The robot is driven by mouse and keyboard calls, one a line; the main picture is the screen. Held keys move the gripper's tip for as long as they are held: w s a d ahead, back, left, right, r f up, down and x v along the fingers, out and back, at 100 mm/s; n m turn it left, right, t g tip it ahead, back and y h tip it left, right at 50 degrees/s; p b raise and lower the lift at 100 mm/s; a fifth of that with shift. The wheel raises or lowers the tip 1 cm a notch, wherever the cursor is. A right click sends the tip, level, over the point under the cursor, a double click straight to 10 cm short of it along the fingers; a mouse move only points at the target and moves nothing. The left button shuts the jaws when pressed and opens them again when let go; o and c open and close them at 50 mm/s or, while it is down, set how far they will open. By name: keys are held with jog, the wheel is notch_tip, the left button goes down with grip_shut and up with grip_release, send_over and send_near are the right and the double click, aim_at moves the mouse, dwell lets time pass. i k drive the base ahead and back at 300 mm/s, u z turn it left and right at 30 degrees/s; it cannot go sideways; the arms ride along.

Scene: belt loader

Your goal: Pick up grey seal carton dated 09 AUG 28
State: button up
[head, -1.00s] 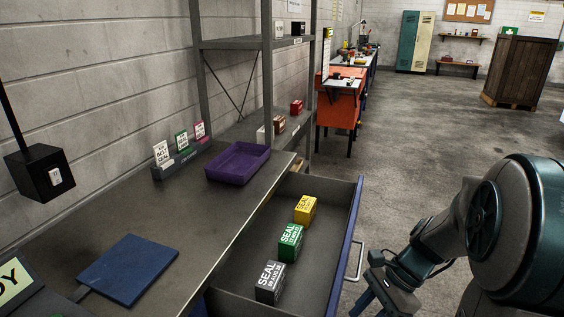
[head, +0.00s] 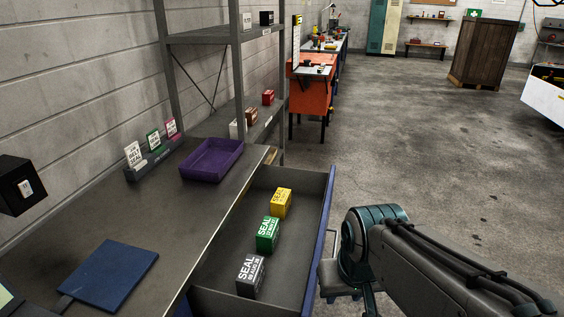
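The grey seal carton (head: 250,276) stands in the open drawer (head: 300,235), at its near end. Its white lettering reads SEAL, with a small date line that appears to be 09 AUG 28. A green seal carton (head: 268,235) and a yellow seal carton (head: 281,203) stand behind it in a row, apart from each other. My gripper (head: 352,292) is partly seen low in the picture, right of the drawer and outside it, apart from the cartons. My arm hides much of it, and its fingers cannot be made out clearly.
A purple tray (head: 212,160), a card holder (head: 154,160) and a blue mat (head: 108,274) are on the bench left of the drawer. The drawer's blue front (head: 322,225) stands between my arm and the cartons. Shelving (head: 215,36) rises behind. Floor to the right is clear.

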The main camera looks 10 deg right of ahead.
aim_at(250, 277)
jog(key=u, duration=1.75)
jog(key=k, duration=0.75)
jog(key=z, duration=1.45)
jog(key=i, duration=0.5)
jog(key=u, duration=0.05)
